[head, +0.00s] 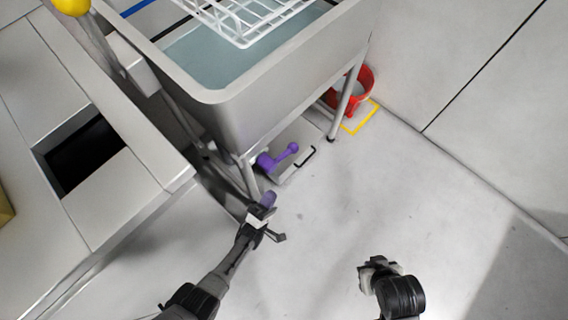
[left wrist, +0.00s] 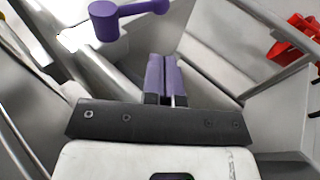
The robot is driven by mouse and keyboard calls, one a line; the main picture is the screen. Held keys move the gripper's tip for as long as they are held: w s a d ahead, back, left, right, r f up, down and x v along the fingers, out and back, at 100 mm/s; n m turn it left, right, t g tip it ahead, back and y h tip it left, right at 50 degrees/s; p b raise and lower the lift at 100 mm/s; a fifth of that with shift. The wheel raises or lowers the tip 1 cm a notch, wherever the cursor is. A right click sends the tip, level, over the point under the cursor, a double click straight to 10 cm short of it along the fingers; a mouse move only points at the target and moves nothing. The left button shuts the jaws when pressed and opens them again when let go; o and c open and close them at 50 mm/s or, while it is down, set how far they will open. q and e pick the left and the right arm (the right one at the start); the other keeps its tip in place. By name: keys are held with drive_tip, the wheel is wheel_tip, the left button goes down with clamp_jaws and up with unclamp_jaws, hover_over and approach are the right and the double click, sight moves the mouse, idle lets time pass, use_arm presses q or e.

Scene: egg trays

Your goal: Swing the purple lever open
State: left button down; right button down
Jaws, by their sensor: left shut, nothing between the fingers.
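The purple lever (head: 278,159) is low down beneath the sink, by a grey panel with a dark handle. Its thick round hub is at the left and its arm runs up and right to a rounded knob. In the left wrist view the lever (left wrist: 106,20) is at the top, its arm pointing right. My left gripper (head: 268,200) is just below and left of the lever in the head view, apart from it. Its purple fingers (left wrist: 162,78) are together and empty. My right gripper (head: 377,266) is over the floor at lower right; its fingertips are unclear.
The grey sink (head: 225,96) holds a white wire rack (head: 245,22) and stands on thin legs, one close to my left gripper. A red bucket (head: 366,90) stands behind a leg near yellow floor tape (head: 361,121). A counter (head: 120,185) is at left. Floor at right is clear.

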use_arm(q)
drive_tip(key=x, duration=1.3)
drive_tip(key=shift+w+r+b, duration=0.25)
drive_tip(key=shift+b, duration=0.2)
use_arm(e)
drive_tip(key=shift+a+f, duration=0.15)
drive_tip(key=shift+f, duration=0.3)
use_arm(q)
drive_tip(key=shift+d, duration=0.1)
